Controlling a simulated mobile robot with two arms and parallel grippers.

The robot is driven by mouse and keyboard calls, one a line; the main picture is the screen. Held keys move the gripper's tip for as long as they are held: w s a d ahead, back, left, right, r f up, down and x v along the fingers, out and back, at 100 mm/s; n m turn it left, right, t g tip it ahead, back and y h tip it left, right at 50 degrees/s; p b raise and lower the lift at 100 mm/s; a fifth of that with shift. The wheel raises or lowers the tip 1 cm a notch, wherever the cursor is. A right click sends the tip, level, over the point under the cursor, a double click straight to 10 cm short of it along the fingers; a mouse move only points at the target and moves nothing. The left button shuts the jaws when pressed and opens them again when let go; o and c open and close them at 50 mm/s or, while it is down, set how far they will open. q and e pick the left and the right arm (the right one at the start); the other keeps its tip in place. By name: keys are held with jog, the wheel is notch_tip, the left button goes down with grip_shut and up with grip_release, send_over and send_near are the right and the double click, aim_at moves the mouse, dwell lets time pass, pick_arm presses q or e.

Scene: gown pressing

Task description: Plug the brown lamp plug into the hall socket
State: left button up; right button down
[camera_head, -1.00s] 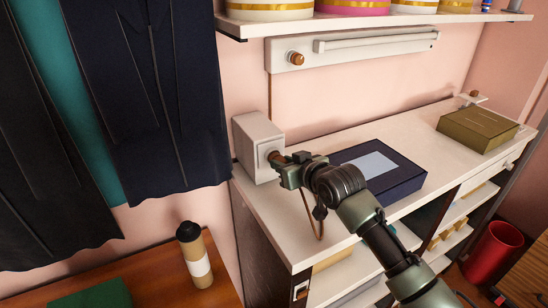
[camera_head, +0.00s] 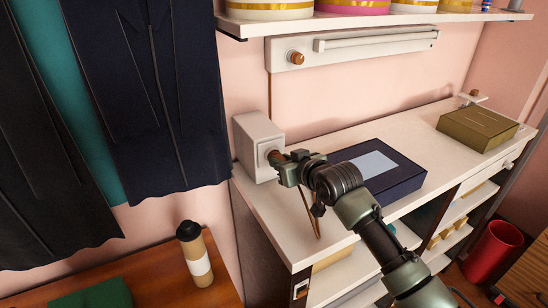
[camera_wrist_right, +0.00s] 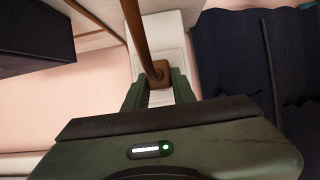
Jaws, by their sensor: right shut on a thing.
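The brown plug (camera_head: 274,157) is at the front face of a white box (camera_head: 257,138) at the left end of the white counter. My right gripper (camera_head: 283,163) is shut on the plug and points at that face. In the right wrist view the plug (camera_wrist_right: 158,73) sits between the two fingertips, with its brown cord running upward. The white box (camera_wrist_right: 165,38) shows behind it. The plug's front end is hidden, so I cannot tell how far it is in. In the head view the cord (camera_head: 311,212) hangs below my gripper. My left gripper is out of view.
A dark blue box (camera_head: 400,184) lies on the counter (camera_head: 335,136) close to my right gripper. An olive box (camera_head: 478,130) is farther right. Dark garments (camera_head: 165,90) hang at left, above a wooden table with a capped bottle (camera_head: 195,255). A shelf (camera_head: 375,20) runs overhead.

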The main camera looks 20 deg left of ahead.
jog(key=shift+w+a, duration=0.2)
jog(key=shift+a, duration=0.05)
jog(key=c, duration=1.1)
grip_release()
jog(key=shift+s+d+r+b, duration=0.1)
jog(key=shift+s+d+b, duration=0.2)
jog(key=shift+d+b, duration=0.1)
jog(key=shift+b+v, duration=1.15)
jog(key=shift+v, duration=2.3)
